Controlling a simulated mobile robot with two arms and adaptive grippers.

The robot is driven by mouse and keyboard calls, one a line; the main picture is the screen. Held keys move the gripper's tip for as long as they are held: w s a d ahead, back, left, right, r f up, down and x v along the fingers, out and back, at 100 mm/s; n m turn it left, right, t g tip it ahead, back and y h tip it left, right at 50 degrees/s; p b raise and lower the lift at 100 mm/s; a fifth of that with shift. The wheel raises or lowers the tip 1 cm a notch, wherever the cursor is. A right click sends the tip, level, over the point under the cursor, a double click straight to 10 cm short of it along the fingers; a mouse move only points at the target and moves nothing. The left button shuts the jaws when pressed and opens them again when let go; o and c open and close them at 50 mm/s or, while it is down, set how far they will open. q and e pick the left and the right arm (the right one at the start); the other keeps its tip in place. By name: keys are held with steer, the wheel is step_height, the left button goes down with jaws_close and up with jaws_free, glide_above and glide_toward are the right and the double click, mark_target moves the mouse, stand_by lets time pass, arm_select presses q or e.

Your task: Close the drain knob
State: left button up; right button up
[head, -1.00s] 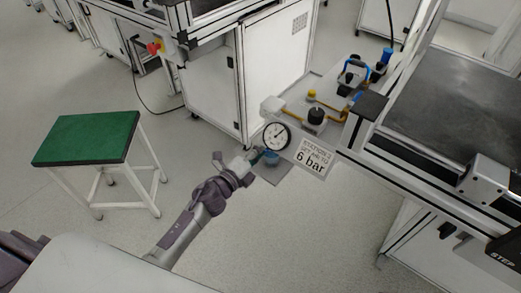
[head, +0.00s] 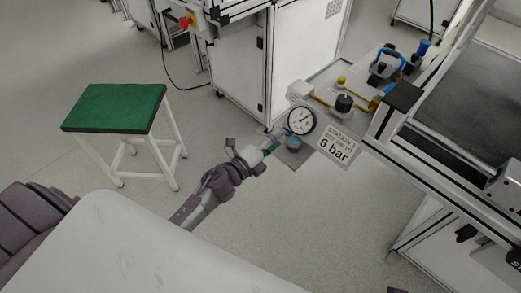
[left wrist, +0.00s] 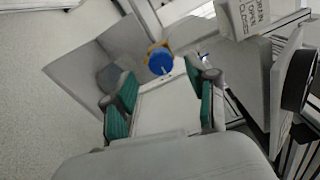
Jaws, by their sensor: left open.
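The drain knob (left wrist: 160,61) is a round blue knob with a brass-coloured part behind it, seen in the left wrist view. It is just ahead of and between the green-padded fingertips of my left gripper (left wrist: 160,76), which is open and empty. In the head view, my left gripper (head: 271,147) is beside the blue-grey bowl (head: 293,143) under the round pressure gauge (head: 300,121). I cannot tell the knob clearly from the bowl there. A label with drain, open and closed wording (left wrist: 245,14) shows at the top of the wrist view. My right gripper is not in view.
A "6 bar" sign (head: 338,147) is right of the gauge. A black knob (head: 344,103) and yellow piping are on the panel behind. A white cabinet (head: 290,60) stands behind. A green-topped stool (head: 115,107) stands at left, with clear floor around it.

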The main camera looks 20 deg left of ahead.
arm_select(q)
steer(key=v, duration=0.8)
steer(key=shift+s, duration=0.3)
steer(key=shift+a, duration=0.15)
